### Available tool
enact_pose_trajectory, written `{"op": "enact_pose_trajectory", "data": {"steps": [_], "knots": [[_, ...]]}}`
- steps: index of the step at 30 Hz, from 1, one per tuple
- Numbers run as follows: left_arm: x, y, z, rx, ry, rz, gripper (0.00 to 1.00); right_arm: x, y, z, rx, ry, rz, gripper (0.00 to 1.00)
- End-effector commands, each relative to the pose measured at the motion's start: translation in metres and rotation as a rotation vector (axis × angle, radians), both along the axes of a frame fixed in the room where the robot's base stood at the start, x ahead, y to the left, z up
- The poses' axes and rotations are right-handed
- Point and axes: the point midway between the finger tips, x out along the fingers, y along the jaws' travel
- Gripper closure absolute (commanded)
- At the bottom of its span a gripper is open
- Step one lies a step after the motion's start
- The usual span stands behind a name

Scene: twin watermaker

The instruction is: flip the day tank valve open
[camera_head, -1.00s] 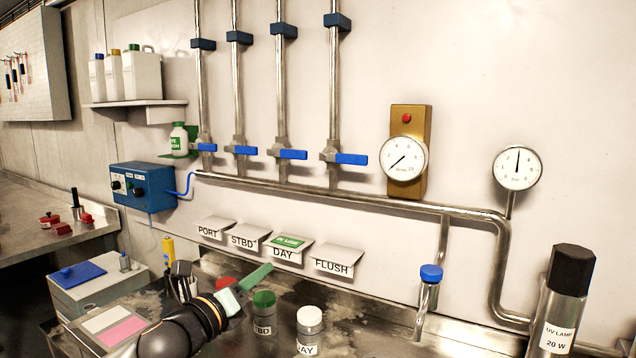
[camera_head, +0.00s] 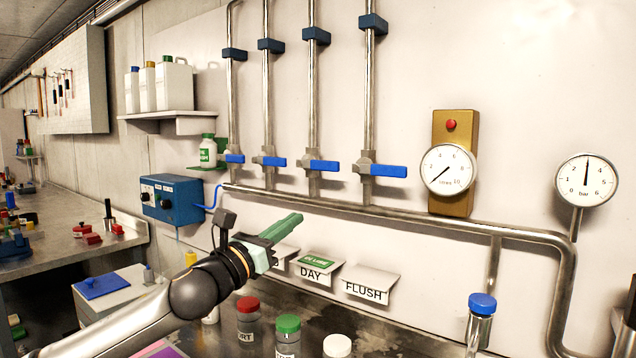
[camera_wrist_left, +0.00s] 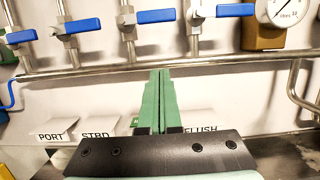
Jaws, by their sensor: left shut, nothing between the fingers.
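Four valves with blue lever handles sit in a row on the vertical pipes. The third from the left, the day tank valve (camera_head: 320,166), stands above the DAY label (camera_head: 312,273). Its handle lies sideways across its pipe, pointing right, like the other handles. It also shows in the left wrist view (camera_wrist_left: 155,16). My left gripper (camera_head: 297,218) is shut and empty, its green fingers pointing up toward the wall, below the valve row and apart from it. In the left wrist view the fingers (camera_wrist_left: 160,74) point just below the horizontal pipe and hide the DAY label. My right gripper is out of view.
The FLUSH valve handle (camera_head: 383,170) is just right of the day valve, the STBD handle (camera_head: 270,161) just left. A horizontal pipe (camera_head: 400,217) runs below them. Capped jars, including a green-capped one (camera_head: 288,335), stand on the counter. A brass-backed gauge (camera_head: 447,168) hangs further right.

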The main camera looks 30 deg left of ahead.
Motion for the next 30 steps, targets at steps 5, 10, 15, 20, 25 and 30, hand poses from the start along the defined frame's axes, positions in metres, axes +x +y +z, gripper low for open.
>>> {"op": "enact_pose_trajectory", "data": {"steps": [5, 10, 15, 20, 25, 30], "knots": [[0.027, -0.005, 0.011, -0.006, -0.002, -0.002, 1.00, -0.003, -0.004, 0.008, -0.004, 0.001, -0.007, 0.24], [0.057, -0.009, 0.018, -0.005, -0.002, -0.003, 1.00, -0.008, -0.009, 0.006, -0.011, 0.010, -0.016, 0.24], [0.083, -0.013, 0.024, -0.003, -0.002, -0.003, 1.00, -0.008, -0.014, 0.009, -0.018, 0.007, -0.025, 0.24], [0.087, -0.013, 0.047, 0.001, -0.004, -0.002, 1.00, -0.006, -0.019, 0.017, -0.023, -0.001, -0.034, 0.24], [0.087, -0.013, 0.060, 0.000, -0.001, -0.001, 1.00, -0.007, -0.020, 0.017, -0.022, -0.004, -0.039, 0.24], [0.086, -0.013, 0.062, 0.000, 0.000, -0.001, 1.00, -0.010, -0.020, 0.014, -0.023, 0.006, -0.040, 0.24]]}}
